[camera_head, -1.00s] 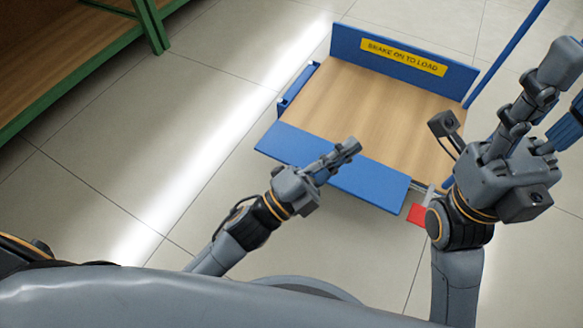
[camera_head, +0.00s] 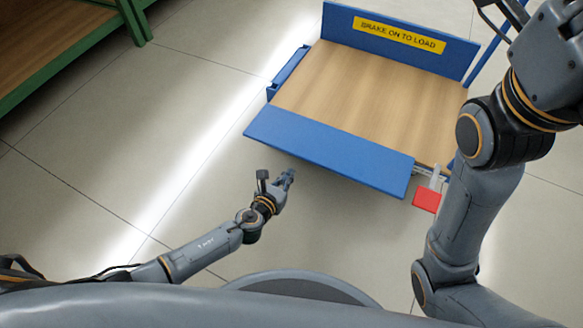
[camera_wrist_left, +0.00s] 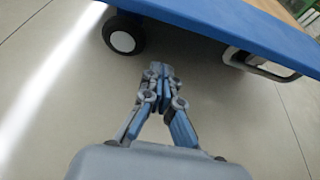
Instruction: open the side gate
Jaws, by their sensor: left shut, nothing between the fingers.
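The side gate (camera_head: 330,150) is the blue panel along the near edge of the cart's wooden deck (camera_head: 375,100). It appears folded outward, about level with the deck, with a shadow on the floor below. In the left wrist view the gate (camera_wrist_left: 240,25) crosses the top. My left gripper (camera_head: 288,176) is shut and empty, in front of the gate and apart from it. Its closed fingers (camera_wrist_left: 158,72) also show in the wrist view. My right gripper (camera_head: 553,55) is at the top right, with its fingers out of frame.
A blue back panel (camera_head: 400,38) with a yellow sign stands at the deck's far side. A red pedal (camera_head: 427,200) sits near the gate's right end. A cart wheel (camera_wrist_left: 123,41) shows beneath the gate. Green shelving (camera_head: 60,60) is at the far left. The floor between is clear.

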